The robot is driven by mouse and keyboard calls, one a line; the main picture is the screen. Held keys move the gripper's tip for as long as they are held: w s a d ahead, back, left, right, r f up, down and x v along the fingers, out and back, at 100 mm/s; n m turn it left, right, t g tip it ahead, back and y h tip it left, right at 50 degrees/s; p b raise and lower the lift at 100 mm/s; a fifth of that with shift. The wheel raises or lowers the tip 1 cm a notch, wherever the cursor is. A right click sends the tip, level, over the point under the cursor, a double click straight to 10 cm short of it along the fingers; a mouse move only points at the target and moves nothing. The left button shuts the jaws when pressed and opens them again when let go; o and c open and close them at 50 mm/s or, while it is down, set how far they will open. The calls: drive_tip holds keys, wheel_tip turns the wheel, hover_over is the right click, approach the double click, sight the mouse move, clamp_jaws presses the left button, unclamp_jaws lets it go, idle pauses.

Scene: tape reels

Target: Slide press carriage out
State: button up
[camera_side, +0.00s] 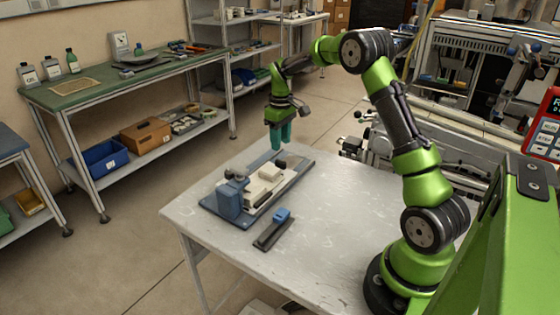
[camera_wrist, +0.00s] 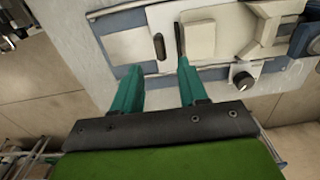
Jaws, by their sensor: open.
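The press fixture is a blue-grey base plate (camera_side: 300,160) on the white table, with a blue-grey upright block (camera_side: 230,200) at its near left end. A cream carriage block (camera_side: 264,183) sits in the middle of the plate, and it also shows in the wrist view (camera_wrist: 200,38). A dark knob (camera_wrist: 243,78) is at the plate's edge. My gripper (camera_side: 280,148) has teal fingers pointing down, above the fixture's far edge.
A dark bar with a blue block (camera_side: 272,228) lies on the white table (camera_side: 330,250), in front of the fixture. The table's right part is clear. A green-topped workbench (camera_side: 120,80) and shelves stand behind, across the floor.

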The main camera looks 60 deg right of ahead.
sight(281, 160)
wheel_tip(281, 160, down, 7)
drive_tip(key=shift+f, duration=0.1)
idle(0.3)
clamp_jaws()
